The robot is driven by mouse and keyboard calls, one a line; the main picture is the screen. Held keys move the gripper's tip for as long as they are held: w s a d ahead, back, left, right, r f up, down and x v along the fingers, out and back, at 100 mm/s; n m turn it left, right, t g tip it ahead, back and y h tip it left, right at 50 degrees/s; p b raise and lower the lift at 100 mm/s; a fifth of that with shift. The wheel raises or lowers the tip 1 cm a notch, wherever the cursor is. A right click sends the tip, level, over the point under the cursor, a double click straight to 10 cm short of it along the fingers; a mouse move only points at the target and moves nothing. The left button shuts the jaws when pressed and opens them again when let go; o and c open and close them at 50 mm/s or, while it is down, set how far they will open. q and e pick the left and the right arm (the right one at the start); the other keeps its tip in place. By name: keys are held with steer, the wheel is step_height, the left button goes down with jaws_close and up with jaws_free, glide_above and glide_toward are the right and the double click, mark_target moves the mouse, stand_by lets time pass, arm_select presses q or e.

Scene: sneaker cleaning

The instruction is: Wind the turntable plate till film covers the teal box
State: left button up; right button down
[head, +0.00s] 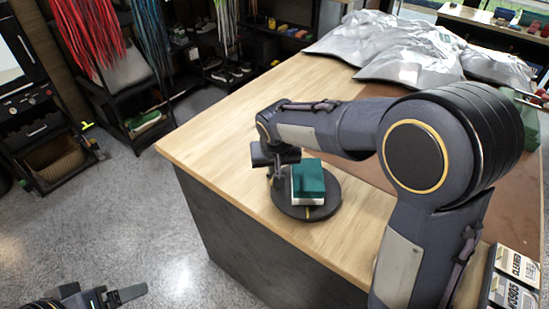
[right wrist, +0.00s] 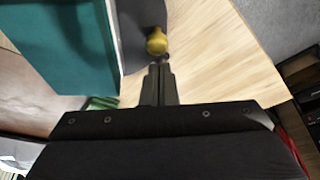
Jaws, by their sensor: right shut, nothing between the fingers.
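The teal box (head: 309,177) sits on a white block (head: 307,201) on the dark round turntable plate (head: 326,207), near the table's left edge. In the right wrist view the teal box (right wrist: 65,45) fills the upper left, and a yellow knob (right wrist: 157,41) stands at the grey plate's (right wrist: 138,20) rim. My right gripper (head: 271,177) points down at the plate's left side. Its fingers (right wrist: 161,68) are shut and empty, right by the knob; I cannot tell whether they touch it. My left gripper (head: 105,297) is partly in view at the lower left, away from the table. I cannot make out any film.
The wooden table (head: 235,140) has clear top left of and behind the plate. Crumpled silver sheeting (head: 400,50) covers the far end. Labelled boxes (head: 512,275) stand at the lower right. Shelves (head: 150,100) line the wall beyond open floor.

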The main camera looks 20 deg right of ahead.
steer(key=shift+x, duration=1.1)
steer(key=shift+s+a+n, duration=0.2)
steer(key=shift+s+n, duration=0.3)
steer(key=shift+n, duration=0.1)
